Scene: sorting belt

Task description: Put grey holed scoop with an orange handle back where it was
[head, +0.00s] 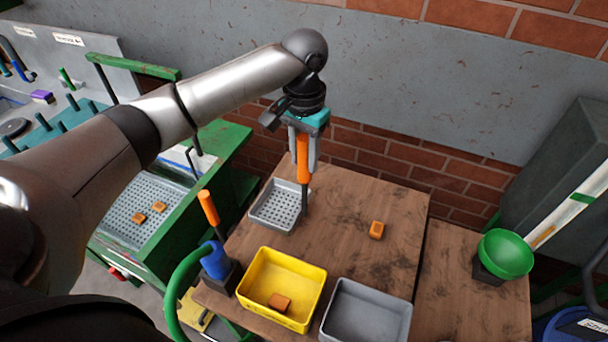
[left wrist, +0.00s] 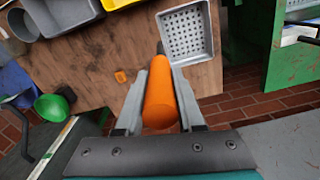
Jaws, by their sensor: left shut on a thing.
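The grey holed scoop (head: 275,205) has a square pan full of small holes and an upright orange handle (head: 303,158). My left gripper (head: 303,165) points down and is shut on the orange handle. In the left wrist view the orange handle (left wrist: 160,98) lies between the two fingers, with the holed pan (left wrist: 186,33) beyond it. The pan is over the far left part of the wooden table (head: 345,205). I cannot tell whether it touches the tabletop. My right gripper is not in view.
An orange block (head: 376,230) lies on the table. A yellow bin (head: 313,273) holding an orange block and a grey bin (head: 372,310) stand in front. A blue holder (head: 215,262) is at left, a green bowl (head: 506,254) at right. A brick wall (head: 385,155) rises behind.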

